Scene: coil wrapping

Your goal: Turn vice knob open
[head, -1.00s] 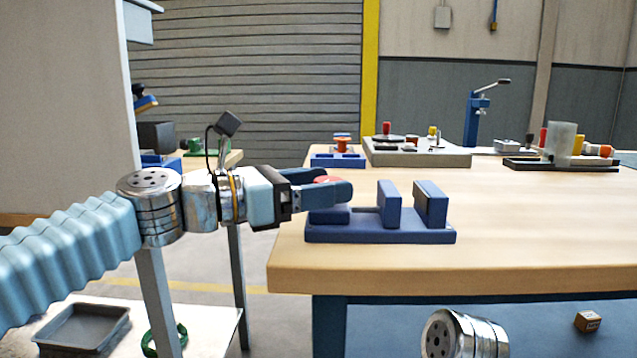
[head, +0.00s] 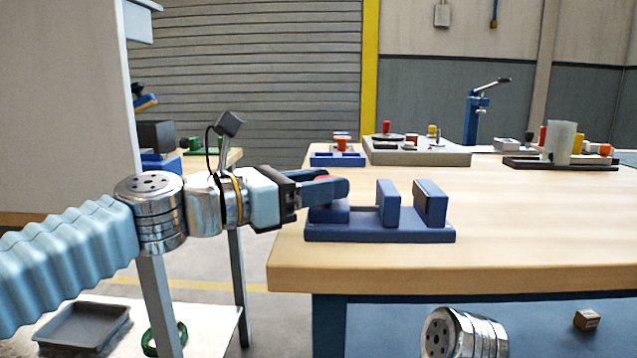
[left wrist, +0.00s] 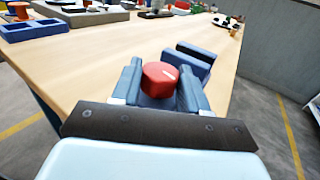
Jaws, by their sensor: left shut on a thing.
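The blue vice (head: 380,231) sits at the near left corner of the wooden table, its two upright jaws apart with a gap between them. My left gripper (head: 335,188) reaches in from the left at the vice's left end. Its blue fingers stand on both sides of the red knob and are shut on it. In the head view the fingers hide most of the knob. My right gripper is out of view; only a metal part of my right arm shows at the bottom.
The wooden table (head: 520,215) is bare to the right of the vice. Behind it stand a blue tray with a red-orange spool (head: 343,145), a grey board (head: 420,155) and a blue lever press (head: 476,115). A small brown box (head: 587,320) lies below the tabletop.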

